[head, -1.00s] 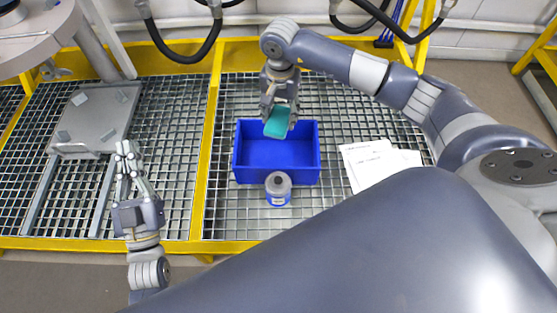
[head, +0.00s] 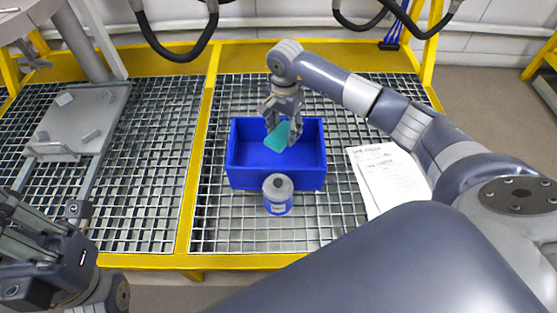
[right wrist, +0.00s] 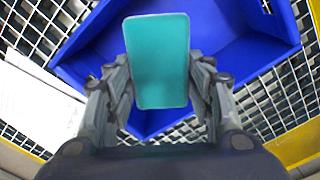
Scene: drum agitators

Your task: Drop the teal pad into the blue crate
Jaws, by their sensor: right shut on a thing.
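The teal pad (head: 278,137) is held by my right gripper (head: 284,122) over the blue crate (head: 275,178). In the right wrist view the pad (right wrist: 158,60) sits between the two fingers of the gripper (right wrist: 160,95), with the crate (right wrist: 235,62) behind it. The crate stands on the grating and its visible floor is empty. The pad is tilted in the head view, at about the height of the crate's opening. My left gripper (head: 40,222) is at the lower left, away from the crate; whether its fingers are open is unclear.
A grey and blue jar (head: 278,196) stands right in front of the crate. White papers (head: 390,175) lie to its right. A grey plate with a handle (head: 85,118) lies at the left. A yellow rail (head: 197,150) divides the grating.

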